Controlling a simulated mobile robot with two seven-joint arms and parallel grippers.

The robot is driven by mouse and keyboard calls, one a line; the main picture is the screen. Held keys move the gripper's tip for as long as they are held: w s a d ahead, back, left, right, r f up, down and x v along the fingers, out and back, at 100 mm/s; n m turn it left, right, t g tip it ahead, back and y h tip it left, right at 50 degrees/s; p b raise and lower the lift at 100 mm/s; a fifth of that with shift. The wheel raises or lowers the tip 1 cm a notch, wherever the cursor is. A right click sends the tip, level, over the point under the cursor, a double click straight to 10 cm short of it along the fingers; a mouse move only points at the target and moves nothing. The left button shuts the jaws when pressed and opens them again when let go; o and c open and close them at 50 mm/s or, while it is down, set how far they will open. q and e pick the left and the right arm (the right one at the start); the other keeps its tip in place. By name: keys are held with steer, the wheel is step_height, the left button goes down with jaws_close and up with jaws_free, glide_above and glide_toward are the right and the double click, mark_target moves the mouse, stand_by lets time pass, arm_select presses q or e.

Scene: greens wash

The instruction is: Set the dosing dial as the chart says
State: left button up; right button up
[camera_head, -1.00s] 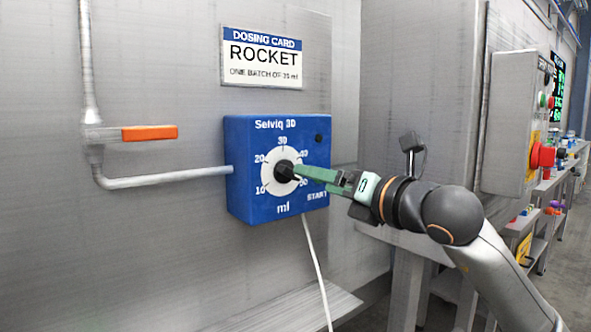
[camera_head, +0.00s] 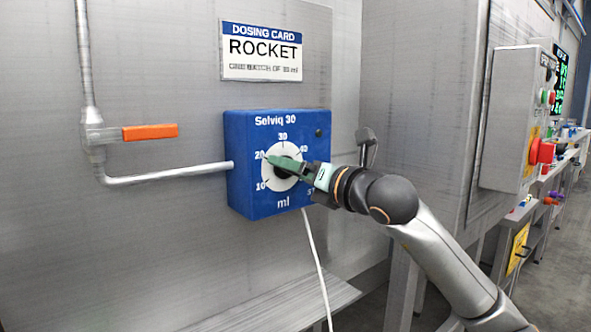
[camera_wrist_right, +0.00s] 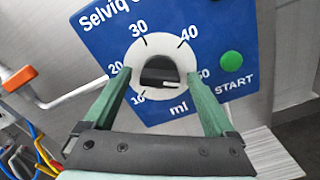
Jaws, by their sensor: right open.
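The blue dosing box (camera_head: 240,190), marked Selviq 30, hangs on the metal wall. Its white dial face has numbers from 10 to 50 and ml around it. The black dial knob (camera_wrist_right: 158,72) shows in the right wrist view with a short pale mark on it; which number it points at I cannot tell. My right gripper (camera_head: 274,164) is open in front of the dial, its green fingers (camera_wrist_right: 160,88) on either side of the knob; contact is unclear. The dosing card (camera_head: 262,72) reads ROCKET; its small batch line is blurred. My left gripper is out of view.
A green START button (camera_wrist_right: 231,60) sits on the box's right side. A pipe with an orange valve handle (camera_head: 150,131) runs to the box's left. A white cable (camera_head: 315,255) hangs below. A control panel with a red button (camera_head: 541,151) stands at the right.

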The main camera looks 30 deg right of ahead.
steer(key=shift+c, duration=0.3)
steer(key=c, duration=1.3)
